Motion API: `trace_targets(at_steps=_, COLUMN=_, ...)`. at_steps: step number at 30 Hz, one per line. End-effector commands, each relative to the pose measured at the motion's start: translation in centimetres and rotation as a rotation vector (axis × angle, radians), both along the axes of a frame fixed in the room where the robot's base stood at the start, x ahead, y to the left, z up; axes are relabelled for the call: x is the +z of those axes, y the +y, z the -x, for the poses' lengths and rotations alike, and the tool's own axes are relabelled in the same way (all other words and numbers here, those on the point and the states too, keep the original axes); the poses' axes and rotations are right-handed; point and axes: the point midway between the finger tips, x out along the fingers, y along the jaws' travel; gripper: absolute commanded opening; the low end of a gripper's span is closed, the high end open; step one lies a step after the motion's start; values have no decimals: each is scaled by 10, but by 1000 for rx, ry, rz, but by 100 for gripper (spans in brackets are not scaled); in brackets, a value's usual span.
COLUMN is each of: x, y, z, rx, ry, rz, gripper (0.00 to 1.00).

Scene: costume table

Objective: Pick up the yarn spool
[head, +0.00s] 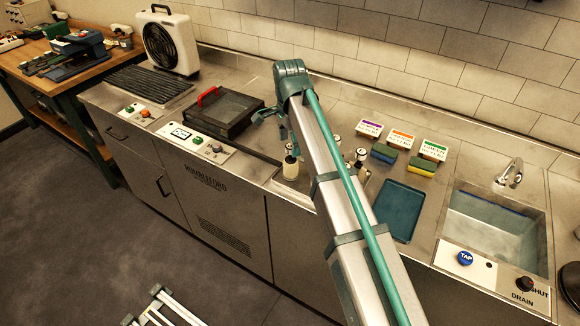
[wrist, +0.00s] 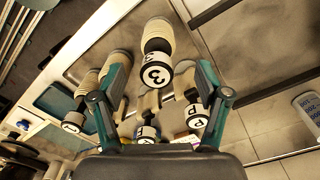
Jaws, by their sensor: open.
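No thing in these views is clearly marked as the yarn spool. In the wrist view several cream, ribbed, spool-like bodies with black ends and white labelled discs stand together; one reading 3 (wrist: 157,36) lies between my gripper's fingers in the picture, and one marked P (wrist: 196,116) is at the right finger. Whether any is wound with yarn, I cannot tell. My gripper (wrist: 162,72) is open and holds nothing visible; its depth from the 3 piece is unclear.
A black tray with a red handle (head: 235,112) lies left of my arm. Right are a teal tray (head: 400,210), sponges (head: 421,167), small labelled boxes (head: 402,139) and a sink (head: 490,225). A white fan unit (head: 168,42) stands at the back left. A tiled wall bounds the counter.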

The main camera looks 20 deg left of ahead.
Motion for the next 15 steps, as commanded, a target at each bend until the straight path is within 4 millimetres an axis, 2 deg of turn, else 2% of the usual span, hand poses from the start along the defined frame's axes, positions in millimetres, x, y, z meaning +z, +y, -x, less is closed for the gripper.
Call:
trace_targets(at_steps=7, x=-14, y=-1, z=1, rx=1, ry=1, rz=0, gripper=75)
trace_targets(at_steps=15, x=-46, y=-4, z=2, rx=2, ry=1, rz=0, gripper=75)
